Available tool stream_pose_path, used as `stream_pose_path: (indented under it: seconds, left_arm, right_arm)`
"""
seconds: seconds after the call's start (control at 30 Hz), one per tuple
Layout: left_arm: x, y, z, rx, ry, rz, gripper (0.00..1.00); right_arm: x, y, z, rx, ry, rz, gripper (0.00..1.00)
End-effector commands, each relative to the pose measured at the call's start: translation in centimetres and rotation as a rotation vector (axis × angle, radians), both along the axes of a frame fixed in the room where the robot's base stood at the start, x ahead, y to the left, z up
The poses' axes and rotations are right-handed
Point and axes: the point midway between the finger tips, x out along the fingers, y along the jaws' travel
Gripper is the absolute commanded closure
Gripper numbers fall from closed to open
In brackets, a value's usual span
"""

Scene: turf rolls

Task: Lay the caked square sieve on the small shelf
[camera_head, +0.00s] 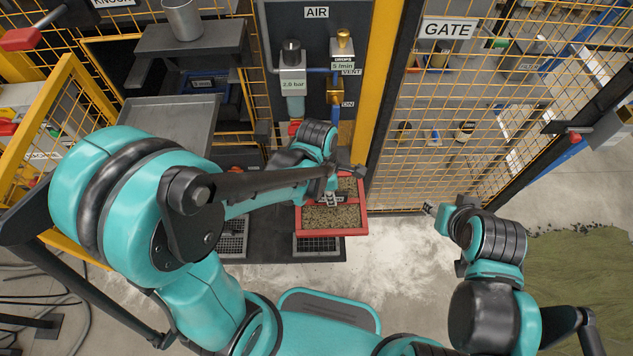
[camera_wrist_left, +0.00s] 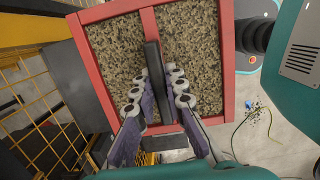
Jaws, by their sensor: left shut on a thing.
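The caked square sieve (camera_head: 364,217) has a red frame and a red crossbar, and grey-brown speckled material covers its face. It hangs above the dark lower platform in the head view and fills much of the left wrist view (camera_wrist_left: 87,62). My left gripper (camera_head: 330,198) is shut on the sieve's dark bar handle (camera_wrist_left: 154,65), with a finger on each side of it in the left wrist view. My right gripper (camera_head: 430,208) is away to the right, clear of the sieve; its jaws are too small to read. Which ledge is the small shelf is unclear.
A dark shelf (camera_head: 192,38) bears a metal pot (camera_head: 183,18) at upper left. A grey tray-like top (camera_head: 170,118) lies below it. Dark grids (camera_head: 318,244) sit under the sieve. A yellow post (camera_head: 382,80) and mesh gate (camera_head: 440,150) stand to the right.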

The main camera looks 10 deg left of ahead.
Motion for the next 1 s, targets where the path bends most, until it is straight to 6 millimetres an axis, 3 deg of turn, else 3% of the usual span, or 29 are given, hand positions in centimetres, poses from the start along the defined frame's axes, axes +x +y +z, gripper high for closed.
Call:
stream_pose_path:
  seconds: [0.2, 0.4, 0.57, 0.8, 1.0]
  left_arm:
    - [3.9, 3.7, -3.5, 0.000, 0.001, 0.004, 1.00]
    - [5.8, 5.7, -5.0, 0.000, 0.001, 0.000, 1.00]
    - [6.2, 6.1, -5.7, 0.000, 0.001, -0.003, 1.00]
    - [6.1, 6.1, -9.1, 0.000, 0.000, -0.003, 1.00]
    - [6.1, 6.0, -9.1, 0.000, 0.000, -0.003, 1.00]
  right_arm:
    - [0.0, 0.0, -2.0, 0.000, 0.000, 0.000, 0.60]
    - [0.0, 0.0, -2.6, 0.000, 0.000, 0.000, 0.60]
    - [0.0, 0.0, -2.9, 0.000, 0.000, 0.000, 0.60]
    - [0.0, 0.0, -4.4, 0.000, 0.000, 0.000, 0.60]
    - [0.0, 0.0, -4.3, 0.000, 0.000, 0.000, 0.60]
